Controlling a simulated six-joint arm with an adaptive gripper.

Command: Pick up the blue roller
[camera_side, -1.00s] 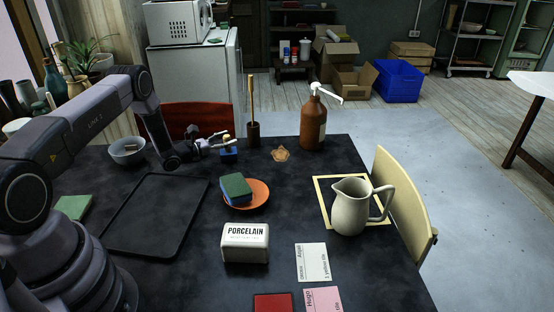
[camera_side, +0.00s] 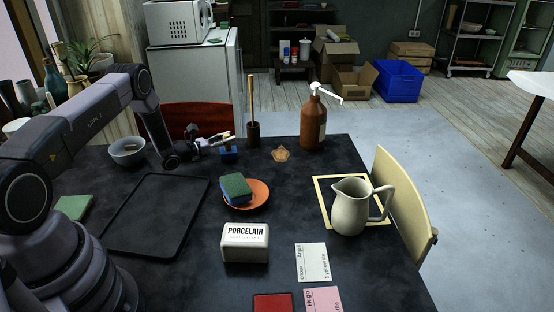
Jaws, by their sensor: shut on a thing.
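The blue roller (camera_side: 229,154) is a small dark blue piece near the far edge of the black table. My gripper (camera_side: 226,139) reaches it from the left, with its fingers at the roller's upper part. The gripper is shut on the roller, and the fingers hide part of it. The roller is low over the tabletop; I cannot tell whether it touches it.
A brown pot with an upright stick (camera_side: 253,134) stands just right of the roller, and a brown pump bottle (camera_side: 313,122) farther right. A grey bowl (camera_side: 128,151) is left. An orange plate (camera_side: 262,196) with a green-and-blue sponge (camera_side: 236,188) and a black tray (camera_side: 156,256) lie nearer.

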